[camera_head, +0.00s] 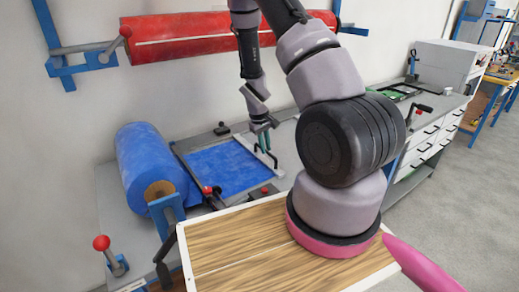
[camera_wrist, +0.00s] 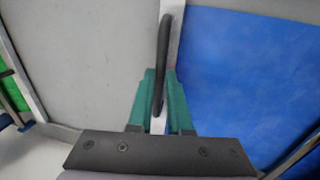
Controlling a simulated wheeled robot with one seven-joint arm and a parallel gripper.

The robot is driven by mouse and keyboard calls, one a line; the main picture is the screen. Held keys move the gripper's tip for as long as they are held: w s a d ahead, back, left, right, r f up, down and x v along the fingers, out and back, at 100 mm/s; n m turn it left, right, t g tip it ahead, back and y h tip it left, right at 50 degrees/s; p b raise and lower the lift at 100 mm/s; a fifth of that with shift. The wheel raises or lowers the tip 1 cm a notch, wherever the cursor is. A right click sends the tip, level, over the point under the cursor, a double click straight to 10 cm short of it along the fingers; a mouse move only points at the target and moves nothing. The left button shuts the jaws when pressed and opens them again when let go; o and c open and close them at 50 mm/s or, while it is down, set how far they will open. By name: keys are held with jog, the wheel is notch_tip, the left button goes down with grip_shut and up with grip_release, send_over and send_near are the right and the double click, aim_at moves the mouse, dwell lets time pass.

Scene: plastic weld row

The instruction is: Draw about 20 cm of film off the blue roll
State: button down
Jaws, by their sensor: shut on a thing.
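The blue roll (camera_head: 140,158) lies on a blue stand at the left of the bench. A flat sheet of blue film (camera_head: 225,170) runs from it to the right over the bench. A pale bar (camera_wrist: 172,55) lies along the film's free edge, and the film (camera_wrist: 245,80) is on its right in the wrist view. A black handle (camera_wrist: 161,50) rises from the bar. My gripper (camera_head: 264,140) is at that edge in the head view. Its green fingers (camera_wrist: 159,98) are shut on the handle in the wrist view. The fingertips are partly hidden behind the handle.
A red roll (camera_head: 190,38) hangs on blue wall brackets above. A red-knobbed lever (camera_head: 101,243) stands at front left. Bare grey bench (camera_wrist: 85,60) lies beyond the bar.

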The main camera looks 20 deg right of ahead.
jog(key=c, duration=0.8)
grip_release()
jog(key=shift+c, duration=0.2)
jog(key=shift+r, duration=0.1)
notch_tip(320, 180, up, 10)
jog(key=a, duration=0.2)
jog(key=shift+s+r, duration=0.2)
jog(key=shift+s, duration=0.05)
jog(key=shift+a+r, duration=0.1)
jog(key=s+a+r+m+t+y, duration=0.15)
jog(key=s+r, duration=0.25)
jog(key=r, duration=0.5)
jog(key=s+a+r+m+t+y, duration=0.1)
jog(key=s+a+r+m+t, duration=0.3)
jog(key=r, duration=0.6)
jog(key=s+a+r+g+y, duration=0.1)
jog(key=s+r, duration=0.4)
jog(key=r, duration=0.4)
jog(key=s+a+r+t, duration=0.1)
jog(key=s+r+t, duration=0.1)
jog(key=s+r, duration=0.3)
jog(key=s+m, duration=0.1)
jog(key=s, duration=0.2)
jog(key=shift+a+y, duration=0.35)
jog(key=shift+a, duration=0.05)
